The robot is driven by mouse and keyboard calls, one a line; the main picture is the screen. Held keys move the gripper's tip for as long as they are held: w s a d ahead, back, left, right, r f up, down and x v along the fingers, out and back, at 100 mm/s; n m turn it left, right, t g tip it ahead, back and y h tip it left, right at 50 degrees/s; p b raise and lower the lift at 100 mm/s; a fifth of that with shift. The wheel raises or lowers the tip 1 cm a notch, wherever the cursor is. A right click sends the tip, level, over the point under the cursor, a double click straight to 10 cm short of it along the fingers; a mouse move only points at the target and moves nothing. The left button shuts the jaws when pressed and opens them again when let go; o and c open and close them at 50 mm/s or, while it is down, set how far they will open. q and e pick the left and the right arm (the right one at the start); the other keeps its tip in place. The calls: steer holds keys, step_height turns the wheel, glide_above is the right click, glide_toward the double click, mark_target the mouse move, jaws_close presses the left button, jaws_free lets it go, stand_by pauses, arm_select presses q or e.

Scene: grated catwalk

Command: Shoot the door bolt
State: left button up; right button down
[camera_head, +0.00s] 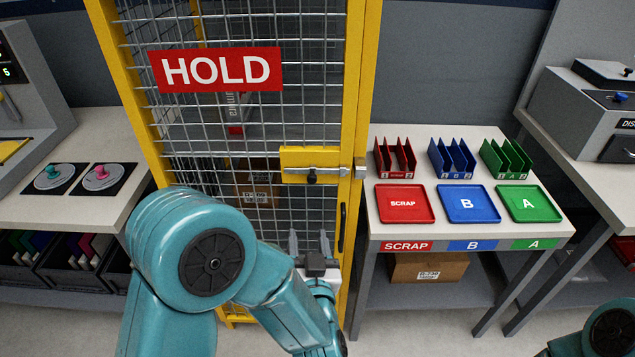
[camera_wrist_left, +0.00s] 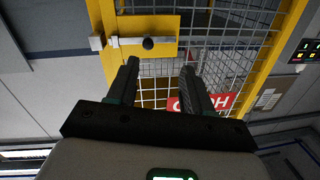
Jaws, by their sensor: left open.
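The door bolt (camera_head: 325,171) is a grey bar on a yellow plate (camera_head: 308,156) at the right side of the yellow-framed mesh door. Its dark round knob (camera_head: 311,177) hangs near the plate's middle. A grey keeper (camera_head: 360,172) sits on the frame to the right. The bar's end lies close to it; I cannot tell whether it enters. My left gripper (camera_head: 309,242) is open and empty below the bolt, fingers pointing up. In the left wrist view, the knob (camera_wrist_left: 148,43) shows beyond the fingertips (camera_wrist_left: 160,66), apart from them. My right gripper is out of view.
A red HOLD sign (camera_head: 216,70) hangs on the mesh. A dark door handle (camera_head: 341,228) is right of my left gripper. A table (camera_head: 470,231) with trays and racks stands right of the door; a bench (camera_head: 88,206) with two dials stands left.

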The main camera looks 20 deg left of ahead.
arm_select(q)
steer(key=d+r, duration=0.1)
steer(key=p, duration=0.4)
glide_toward(312, 182)
steer(key=shift+t+h, duration=0.3)
steer(key=shift+t, duration=0.1)
steer(key=x, duration=0.8)
steer(key=shift+w+a, duration=0.2)
steer(key=shift+a, duration=0.15)
steer(key=shift+w+f, duration=0.15)
steer(key=shift+w, duration=0.15)
